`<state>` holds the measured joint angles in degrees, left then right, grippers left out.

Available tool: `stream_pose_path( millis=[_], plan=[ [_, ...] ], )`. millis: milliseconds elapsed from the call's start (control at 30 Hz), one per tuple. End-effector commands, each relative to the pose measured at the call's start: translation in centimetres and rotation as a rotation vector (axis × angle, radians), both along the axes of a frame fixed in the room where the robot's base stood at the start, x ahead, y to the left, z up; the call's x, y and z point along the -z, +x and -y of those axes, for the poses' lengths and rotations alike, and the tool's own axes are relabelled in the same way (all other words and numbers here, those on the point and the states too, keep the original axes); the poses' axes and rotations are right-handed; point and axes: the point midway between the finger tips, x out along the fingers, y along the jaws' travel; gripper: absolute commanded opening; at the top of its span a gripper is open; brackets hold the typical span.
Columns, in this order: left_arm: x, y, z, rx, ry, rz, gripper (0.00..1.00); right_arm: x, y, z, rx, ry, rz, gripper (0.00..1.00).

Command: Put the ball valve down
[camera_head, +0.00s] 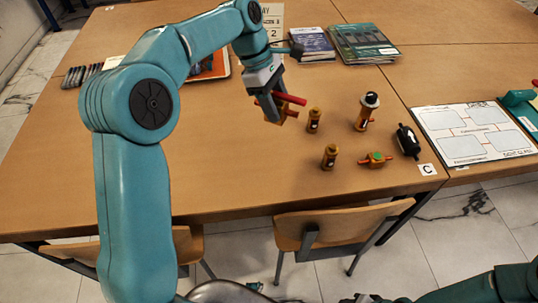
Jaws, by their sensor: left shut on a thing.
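My left gripper (274,108) reaches in from the left over the wooden table and points down. It is shut on the ball valve (290,99), which has a red lever and a brass-coloured body, partly hidden by the jaws. I cannot tell whether the valve touches the tabletop. My right arm (490,288) shows at the bottom right corner; its gripper is at the bottom edge, cut off and too unclear to read.
Right of the valve stand brass fittings (314,121) (330,157), a taller brass piece (366,112), a small red-handled valve (375,160) and a black cylinder (408,141). Books (362,43) lie behind and a printed sheet (474,133) at right. The table's left front is clear.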

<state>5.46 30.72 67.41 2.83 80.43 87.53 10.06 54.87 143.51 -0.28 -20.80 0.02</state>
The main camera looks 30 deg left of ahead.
Motion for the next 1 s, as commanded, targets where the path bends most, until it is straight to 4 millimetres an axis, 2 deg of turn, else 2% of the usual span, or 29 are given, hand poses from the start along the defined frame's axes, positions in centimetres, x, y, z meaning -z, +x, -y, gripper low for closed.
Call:
stream_pose_path(
  millis=[100,200,367,467,700,800,1000],
  plan=[
    [-1.3,0.9,-1.0,-0.290,-0.001,0.003,0.08,0.8,0.0,0.0,0.001,0.000,0.000,0.43],
    [-2.2,1.4,-1.6,-0.453,-0.001,0.001,0.08,1.0,0.0,0.0,0.001,0.000,0.000,0.43],
    [-2.1,1.7,-2.1,-0.572,0.000,-0.005,0.08,1.3,0.0,0.0,0.000,0.000,0.000,0.43],
    [-0.1,1.6,-2.2,-0.585,0.001,-0.009,0.08,2.0,0.0,0.0,0.000,0.000,0.000,0.43],
    [7.0,1.6,-2.4,-0.582,0.001,-0.011,0.08,3.5,0.0,0.0,0.000,0.000,0.000,0.43],
    [9.3,1.7,-2.5,-0.583,0.002,-0.009,0.08,3.9,0.0,0.0,0.000,0.000,0.000,0.43],
    [11.5,1.8,-2.6,-0.582,0.001,-0.007,0.08,4.1,0.0,0.0,0.000,0.000,0.000,0.43]
  ],
)
